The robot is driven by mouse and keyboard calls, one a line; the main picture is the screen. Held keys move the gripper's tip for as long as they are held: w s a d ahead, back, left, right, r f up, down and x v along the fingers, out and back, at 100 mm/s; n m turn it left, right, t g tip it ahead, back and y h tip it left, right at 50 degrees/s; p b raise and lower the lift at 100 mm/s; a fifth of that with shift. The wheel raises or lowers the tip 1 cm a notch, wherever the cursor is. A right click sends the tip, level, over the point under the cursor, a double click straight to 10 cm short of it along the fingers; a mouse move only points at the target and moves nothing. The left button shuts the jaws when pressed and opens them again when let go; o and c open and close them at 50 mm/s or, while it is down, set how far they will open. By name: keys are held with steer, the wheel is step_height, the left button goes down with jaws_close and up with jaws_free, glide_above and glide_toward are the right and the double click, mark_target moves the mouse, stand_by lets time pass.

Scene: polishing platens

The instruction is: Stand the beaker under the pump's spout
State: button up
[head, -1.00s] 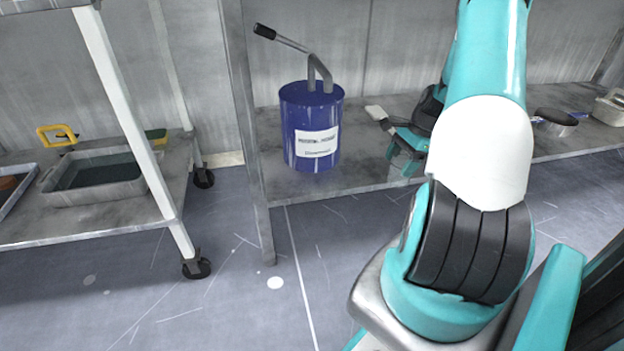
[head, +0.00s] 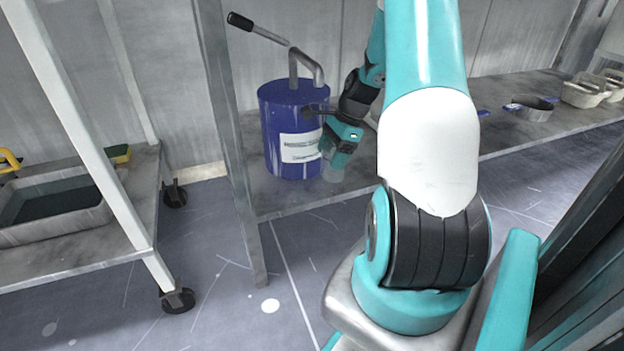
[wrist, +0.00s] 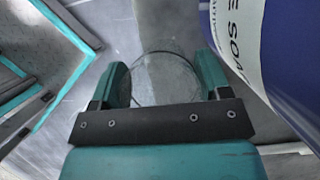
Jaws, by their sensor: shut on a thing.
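The clear glass beaker (head: 333,172) is beside the lower right of the blue drum (head: 290,165) on the grey shelf. In the wrist view the beaker (wrist: 163,82) is a round glass outline between the two teal fingers. My gripper (head: 331,158) is shut on it; the fingers also show in the wrist view (wrist: 164,78). The pump's grey spout (head: 318,76) bends out from the drum top toward the right. The beaker is low and slightly right of the spout's end. I cannot tell whether its base touches the shelf. The drum's label (wrist: 238,35) is close at right in the wrist view.
The pump handle (head: 258,30) sticks out to the upper left. A shelf post (head: 228,120) stands left of the drum. A cart with a grey tray (head: 55,225) stands at left.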

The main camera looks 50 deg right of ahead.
steer(key=w+a+f+b, duration=0.2)
steer(key=a+b, duration=0.1)
steer(key=a+f+b, duration=0.1)
steer(key=b, duration=0.1)
steer(key=shift+w+a+f, duration=0.25)
steer(key=shift+w+f, duration=0.1)
steer(key=shift+w, duration=0.05)
steer(key=shift+r, duration=0.1)
steer(key=o, duration=0.6)
steer(key=shift+o, duration=0.2)
steer(key=p+v, duration=0.8)
steer(key=v, duration=0.3)
steer(key=shift+r, duration=0.1)
steer(key=shift+s+d+r+p, duration=0.15)
steer(key=shift+s+r+p, duration=0.05)
steer(key=shift+r+p, duration=0.2)
